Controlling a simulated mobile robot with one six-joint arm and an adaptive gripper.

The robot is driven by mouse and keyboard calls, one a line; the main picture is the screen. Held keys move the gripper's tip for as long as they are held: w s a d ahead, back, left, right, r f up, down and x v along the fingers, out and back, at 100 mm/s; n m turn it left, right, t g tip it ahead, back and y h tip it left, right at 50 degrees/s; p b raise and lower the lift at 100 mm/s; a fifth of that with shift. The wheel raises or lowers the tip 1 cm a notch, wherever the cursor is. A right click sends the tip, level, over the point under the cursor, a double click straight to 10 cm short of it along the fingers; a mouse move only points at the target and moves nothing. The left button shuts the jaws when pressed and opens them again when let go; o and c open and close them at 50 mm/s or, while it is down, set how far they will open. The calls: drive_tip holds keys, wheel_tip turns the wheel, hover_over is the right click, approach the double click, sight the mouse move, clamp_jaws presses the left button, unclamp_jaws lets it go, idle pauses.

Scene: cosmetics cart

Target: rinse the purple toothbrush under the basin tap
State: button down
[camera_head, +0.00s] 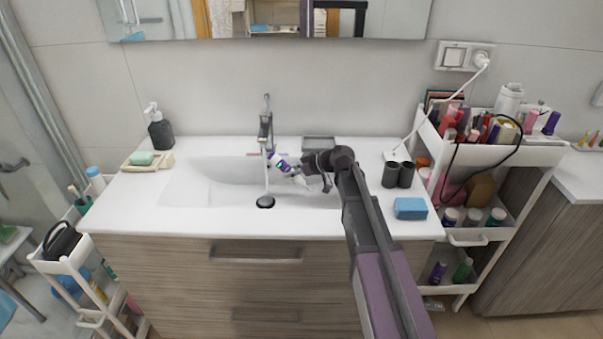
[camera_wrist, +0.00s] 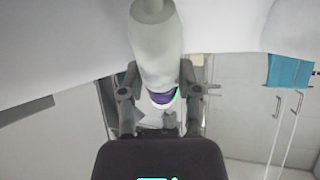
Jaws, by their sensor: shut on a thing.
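My gripper (camera_head: 303,177) is over the right part of the basin, shut on a white bottle-like thing with a purple band (camera_head: 280,162). The wrist view shows its pale rounded body (camera_wrist: 156,50) between the fingers. It tilts toward the tap (camera_head: 266,128), from which a thin white stream (camera_head: 266,175) falls to the dark drain (camera_head: 265,202). The held thing is close to the stream; I cannot tell whether they touch. A thin pinkish-purple line (camera_head: 252,155) shows behind the stream; I cannot tell whether it is the purple toothbrush.
A soap dispenser (camera_head: 160,130) and soap dish (camera_head: 148,160) stand left of the basin. A grey tray (camera_head: 319,143), two dark cups (camera_head: 398,174) and a blue sponge (camera_head: 410,208) are on the counter's right part. A loaded cart (camera_head: 470,237) stands at the right, with a cable above it.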

drive_tip(key=shift+w+a+f+b, duration=0.3)
drive_tip(key=shift+w+a, duration=0.2)
drive_tip(key=shift+a, duration=1.05)
drive_tip(key=shift+w+a+f+b, duration=0.35)
drive_tip(key=shift+w+a, duration=0.2)
drive_tip(key=shift+a, duration=1)
drive_tip(key=shift+w+a+f+b, duration=0.3)
drive_tip(key=shift+w+a, duration=0.2)
drive_tip(key=shift+a, duration=1.05)
drive_tip(key=shift+w+d, duration=0.15)
drive_tip(key=shift+w+d, duration=0.15)
drive_tip(key=shift+d, duration=0.15)
drive_tip(key=shift+s+a, duration=0.3)
drive_tip(key=shift+a, duration=0.15)
drive_tip(key=shift+s+d, duration=0.7)
drive_tip(key=shift+s, duration=0.45)
drive_tip(key=shift+s+d, duration=0.7)
drive_tip(key=shift+s, duration=0.4)
drive_tip(key=shift+s+d, duration=0.7)
drive_tip(key=shift+s, duration=0.45)
